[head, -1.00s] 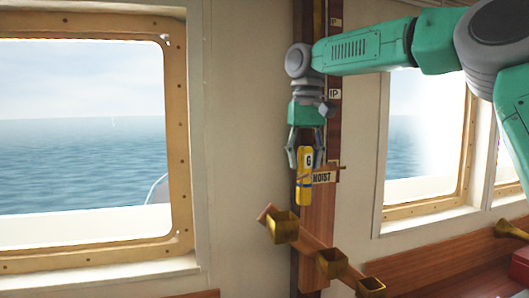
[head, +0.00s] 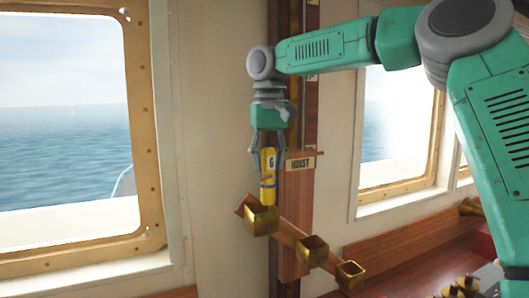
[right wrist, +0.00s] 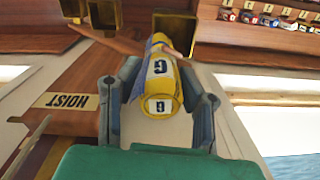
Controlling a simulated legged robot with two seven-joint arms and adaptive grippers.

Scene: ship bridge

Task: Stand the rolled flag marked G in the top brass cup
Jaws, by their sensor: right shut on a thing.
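The rolled yellow flag marked G (head: 268,163) is upright in my right gripper (head: 267,172), which is shut on it. The flag also shows in the right wrist view (right wrist: 159,78), between the two fingers (right wrist: 158,98). The top brass cup (head: 262,221) is the left and highest of three on a slanting wooden rail. The flag's lower end meets the cup's mouth in the head view. I cannot tell how far inside it is. The cup also shows behind the flag in the right wrist view (right wrist: 176,25). My left gripper is out of view.
The middle cup (head: 313,251) and bottom cup (head: 350,275) step down to the right and look empty. A HOIST plate (head: 300,163) is on the wooden post just right of the gripper. Windows flank the post. A wooden desk (head: 400,270) lies at lower right.

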